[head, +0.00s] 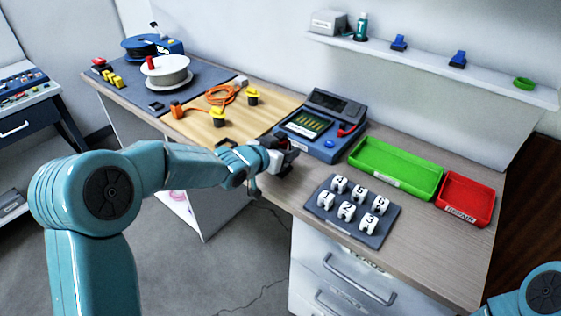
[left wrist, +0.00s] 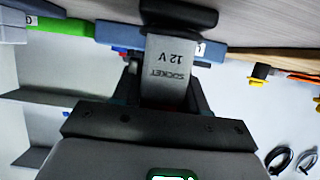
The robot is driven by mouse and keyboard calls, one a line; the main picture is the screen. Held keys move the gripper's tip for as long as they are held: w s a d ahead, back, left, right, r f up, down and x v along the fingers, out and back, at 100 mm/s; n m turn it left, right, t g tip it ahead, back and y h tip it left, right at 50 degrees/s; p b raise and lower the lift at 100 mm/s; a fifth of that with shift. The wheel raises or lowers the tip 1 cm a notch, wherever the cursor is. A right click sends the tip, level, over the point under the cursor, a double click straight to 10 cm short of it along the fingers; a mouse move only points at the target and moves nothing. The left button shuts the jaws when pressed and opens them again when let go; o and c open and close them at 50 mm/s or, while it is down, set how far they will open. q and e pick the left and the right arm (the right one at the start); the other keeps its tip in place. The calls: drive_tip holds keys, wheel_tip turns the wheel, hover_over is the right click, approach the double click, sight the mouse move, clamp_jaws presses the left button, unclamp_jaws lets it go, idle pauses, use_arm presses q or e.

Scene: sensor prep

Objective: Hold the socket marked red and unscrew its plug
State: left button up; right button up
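My left gripper (head: 280,156) is at the front edge of the bench, in front of the tester. In the left wrist view a grey block (left wrist: 168,75) printed "SOCKET 12 V" sits between the dark fingers, which appear shut on it. A black rounded part (left wrist: 178,16) is at the block's far end; I cannot tell whether it is the plug. No red mark is clear on the block in that view. On the wooden mat (head: 185,127) are an orange cable (head: 218,97) and yellow-topped black parts (head: 252,96). My right gripper is out of view.
A blue-grey tester (head: 325,151) stands behind the gripper. To the right are a green tray (head: 395,186), a red "REPAIR" tray (head: 462,214) and a dark pad (head: 391,226) with several numbered white pieces. Cable reels (head: 167,78) stand at the left. A shelf (head: 440,69) is above.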

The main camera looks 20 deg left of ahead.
use_arm(q)
drive_tip(key=shift+c, duration=1.1)
wheel_tip(320, 180, up, 20)
drive_tip(key=p, duration=1.3)
